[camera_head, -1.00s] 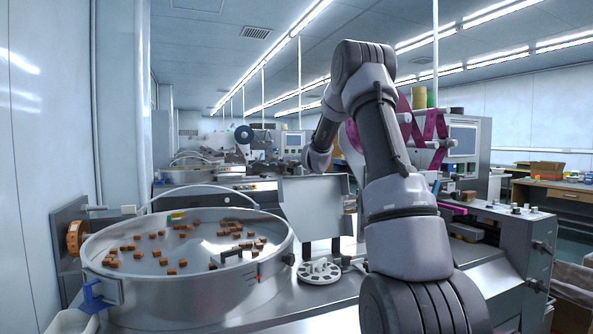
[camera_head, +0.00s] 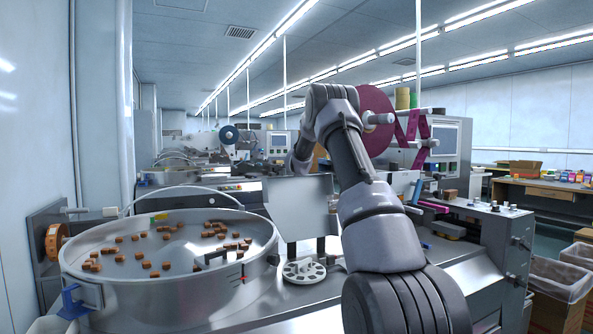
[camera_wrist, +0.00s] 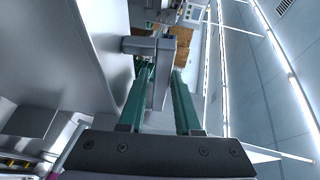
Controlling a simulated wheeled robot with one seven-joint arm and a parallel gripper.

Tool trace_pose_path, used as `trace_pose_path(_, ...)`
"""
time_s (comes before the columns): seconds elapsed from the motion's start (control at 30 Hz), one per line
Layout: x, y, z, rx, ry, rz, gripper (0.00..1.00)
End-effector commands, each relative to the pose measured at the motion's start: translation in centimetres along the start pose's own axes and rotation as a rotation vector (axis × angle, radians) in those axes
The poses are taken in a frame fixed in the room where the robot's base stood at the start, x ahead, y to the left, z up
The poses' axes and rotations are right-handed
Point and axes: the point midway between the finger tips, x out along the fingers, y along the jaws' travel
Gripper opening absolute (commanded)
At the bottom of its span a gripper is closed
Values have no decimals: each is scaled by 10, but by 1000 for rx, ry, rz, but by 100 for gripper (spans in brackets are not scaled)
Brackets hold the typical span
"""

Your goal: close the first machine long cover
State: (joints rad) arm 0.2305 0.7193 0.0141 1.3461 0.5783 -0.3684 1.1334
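A flat grey metal panel (camera_head: 296,207) stands raised on the near machine, behind the round feeder; it looks like the long cover. In the wrist view a large grey sheet (camera_wrist: 50,45) fills the left side, with a metal handle (camera_wrist: 161,72) standing off its edge. My gripper (camera_wrist: 162,75) has its two green fingers on either side of the handle's bar. The bar nearly fills the gap; whether the fingers press on it is unclear. In the head view my arm hides the gripper.
A round bowl feeder (camera_head: 170,300) with brown pieces stands at the left front. A white slotted disc (camera_head: 304,271) lies right of it. A magenta film roll (camera_head: 375,121) and a control screen (camera_head: 444,140) are behind my arm. Cardboard bins (camera_head: 560,278) stand at the right.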

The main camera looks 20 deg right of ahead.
Motion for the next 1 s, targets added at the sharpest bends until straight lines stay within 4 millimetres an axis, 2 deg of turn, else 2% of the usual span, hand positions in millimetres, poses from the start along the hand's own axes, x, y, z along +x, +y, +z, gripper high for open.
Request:
trace_pose_path(0.03,0,0,0,0,0,0,21)
trace_pose_path(0.1,0,0,0,0,0,0,0)
trace_pose_path(1.0,0,0,0,0,-1,1,0)
